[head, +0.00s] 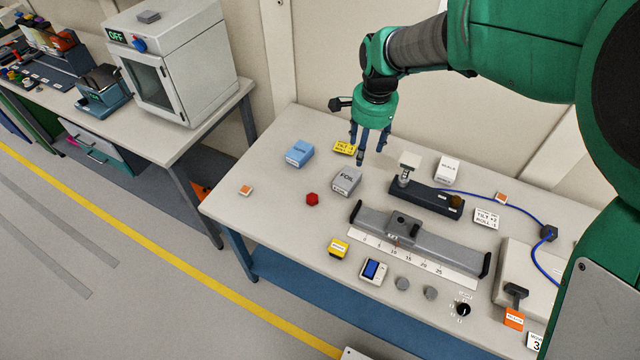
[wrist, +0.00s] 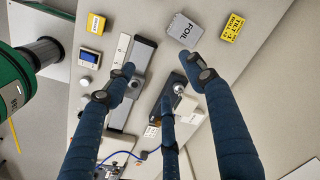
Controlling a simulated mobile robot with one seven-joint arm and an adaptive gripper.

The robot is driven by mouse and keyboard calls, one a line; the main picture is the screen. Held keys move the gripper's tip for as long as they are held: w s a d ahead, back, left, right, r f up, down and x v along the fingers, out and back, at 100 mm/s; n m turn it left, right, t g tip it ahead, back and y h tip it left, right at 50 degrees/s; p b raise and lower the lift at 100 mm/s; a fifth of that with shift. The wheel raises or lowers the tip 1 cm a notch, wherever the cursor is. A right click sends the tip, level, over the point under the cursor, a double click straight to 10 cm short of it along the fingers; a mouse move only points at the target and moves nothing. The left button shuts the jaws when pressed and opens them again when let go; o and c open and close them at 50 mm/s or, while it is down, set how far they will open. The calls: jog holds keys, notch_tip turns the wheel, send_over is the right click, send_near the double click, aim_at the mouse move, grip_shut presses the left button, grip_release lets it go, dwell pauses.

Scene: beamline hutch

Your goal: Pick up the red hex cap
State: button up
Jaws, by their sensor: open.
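The red hex cap (head: 312,199) lies on the right-hand table in the head view, left of the grey FOIL box (head: 346,181). Nothing touches it. My gripper (head: 368,150) is open and empty, with its fingers pointing down above the back of the table, to the right of and behind the cap. In the wrist view, the spread fingers (wrist: 160,75) show nothing between them being held. I do not see the red cap in the wrist view.
A blue box (head: 299,152) and a yellow tilt card (head: 344,148) lie behind the cap. A slide rail (head: 430,245) with a scale and a dark block (head: 428,196) with a post stand to its right. A yellow box (head: 338,247) lies in front. Table around the cap is clear.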

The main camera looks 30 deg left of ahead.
jog(key=m+g, duration=0.1)
send_over(312, 197)
notch_tip(312, 197, down, 15)
jog(key=shift+w+d+h, duration=0.15)
jog(key=shift+h, duration=0.15)
jog(key=shift+f+b, duration=1)
jog(key=shift+f, duration=3.25)
jog(key=shift+s+f+b, duration=0.2)
jog(key=shift+f+b, duration=0.55)
jog(key=shift+f, duration=1.85)
jog(key=c, duration=0.9)
